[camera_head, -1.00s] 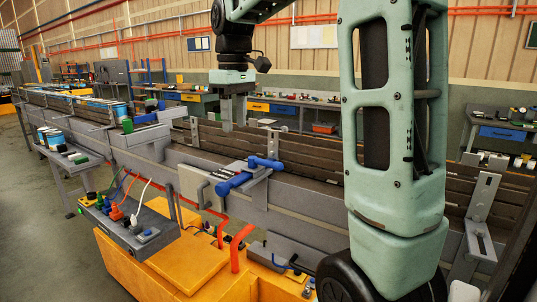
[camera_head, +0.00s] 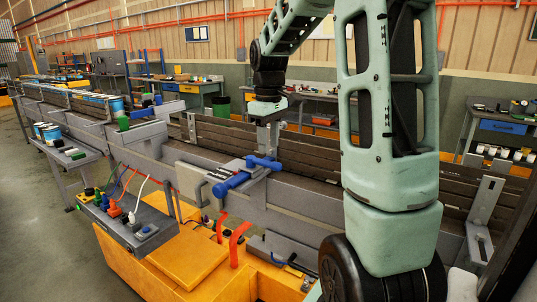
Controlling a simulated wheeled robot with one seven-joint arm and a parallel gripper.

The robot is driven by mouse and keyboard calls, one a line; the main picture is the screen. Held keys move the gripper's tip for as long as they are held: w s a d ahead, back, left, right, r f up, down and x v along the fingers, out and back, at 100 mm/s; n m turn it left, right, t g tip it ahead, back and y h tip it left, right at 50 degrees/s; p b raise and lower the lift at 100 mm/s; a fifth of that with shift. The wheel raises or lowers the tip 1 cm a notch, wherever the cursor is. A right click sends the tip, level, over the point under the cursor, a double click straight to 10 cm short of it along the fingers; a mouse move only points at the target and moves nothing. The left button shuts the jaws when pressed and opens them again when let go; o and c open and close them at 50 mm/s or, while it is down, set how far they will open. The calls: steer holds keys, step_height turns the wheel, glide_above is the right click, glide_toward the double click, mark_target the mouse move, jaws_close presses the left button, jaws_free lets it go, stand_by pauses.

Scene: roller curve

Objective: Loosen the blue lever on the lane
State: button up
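The blue lever (camera_head: 232,184) is on a grey bracket at the near side wall of the lane (camera_head: 310,203). It has a thick blue handle reaching down to the left and a blue crossbar (camera_head: 264,162) at its upper right. My gripper (camera_head: 267,150) points down over the lane, with its grey fingers right at or just behind the crossbar. I cannot tell whether they touch it. The fingers look like one grey block from here, so the gap between them is not clear. Nothing is seen held.
A control box (camera_head: 120,222) with coloured plugs and cables stands at the lower left, beside an orange base (camera_head: 165,250). My arm hides part of the lane at right.

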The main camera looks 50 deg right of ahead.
mark_target(269, 161)
steer(key=shift+f, duration=2.35)
steer(key=shift+p, duration=0.3)
jaws_close()
